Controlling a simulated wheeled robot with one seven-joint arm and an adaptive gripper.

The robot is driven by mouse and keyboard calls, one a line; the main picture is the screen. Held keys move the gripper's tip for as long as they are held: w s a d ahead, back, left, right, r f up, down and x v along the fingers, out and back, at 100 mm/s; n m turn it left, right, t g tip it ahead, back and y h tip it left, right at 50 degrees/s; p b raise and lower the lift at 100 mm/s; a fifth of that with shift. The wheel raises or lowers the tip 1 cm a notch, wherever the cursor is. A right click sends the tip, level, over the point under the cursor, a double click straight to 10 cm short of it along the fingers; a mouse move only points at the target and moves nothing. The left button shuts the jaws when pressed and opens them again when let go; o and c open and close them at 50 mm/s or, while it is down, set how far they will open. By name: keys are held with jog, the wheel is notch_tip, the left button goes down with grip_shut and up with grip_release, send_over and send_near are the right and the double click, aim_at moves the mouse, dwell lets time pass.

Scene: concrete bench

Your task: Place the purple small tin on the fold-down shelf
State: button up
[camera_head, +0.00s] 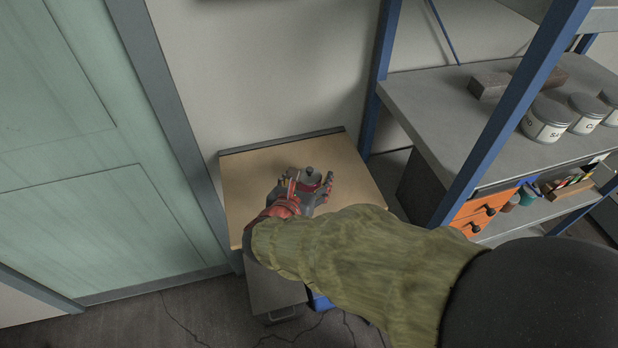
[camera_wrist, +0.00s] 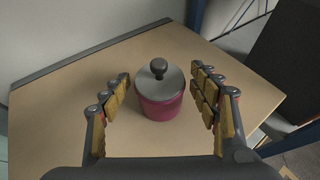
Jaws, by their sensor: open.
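The small tin (camera_wrist: 160,105) has a purple-pink body and a grey lid with a dark round knob. It stands upright on the fold-down shelf (camera_wrist: 65,110), a light wooden board against the wall. In the head view the shelf (camera_head: 245,180) shows around my gripper, and the tin's knobbed lid (camera_head: 309,173) shows between the fingers. My gripper (camera_head: 313,186) is open around the tin. In the wrist view my gripper's fingers (camera_wrist: 165,95) stand on either side of the tin, with a visible gap at both sides. The tin's lower front is partly hidden in the head view.
A grey shelf unit (camera_head: 430,115) with blue posts stands to the right, bearing white labelled tins (camera_head: 547,118) and a dark block (camera_head: 488,86). Orange drawers (camera_head: 480,212) are below. A green door (camera_head: 100,200) is to the left. The wooden shelf around the tin is clear.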

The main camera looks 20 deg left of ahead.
jog(key=p+v, duration=0.4)
jog(key=v, duration=0.8)
jog(key=w+d+r+m+g+h, duration=0.1)
jog(key=d+r+m+g+h, duration=0.15)
jog(key=d+m, duration=0.75)
jog(key=w+d+r+m+g+h, duration=0.1)
jog(key=d+m+g+h, duration=0.3)
jog(key=d, duration=0.9)
jog(key=s+d+r+m+y, duration=0.3)
jog(key=s+d+m, duration=0.2)
jog(key=m, duration=0.5)
jog(key=s+d+r+m+y, duration=0.2)
jog(key=s+d+m+y, duration=0.2)
jog(key=m, duration=0.7)
jog(key=shift+s+d+r+m+g, duration=0.3)
jog(key=shift+s+d+r+g, duration=0.1)
jog(key=shift+s+d, duration=0.35)
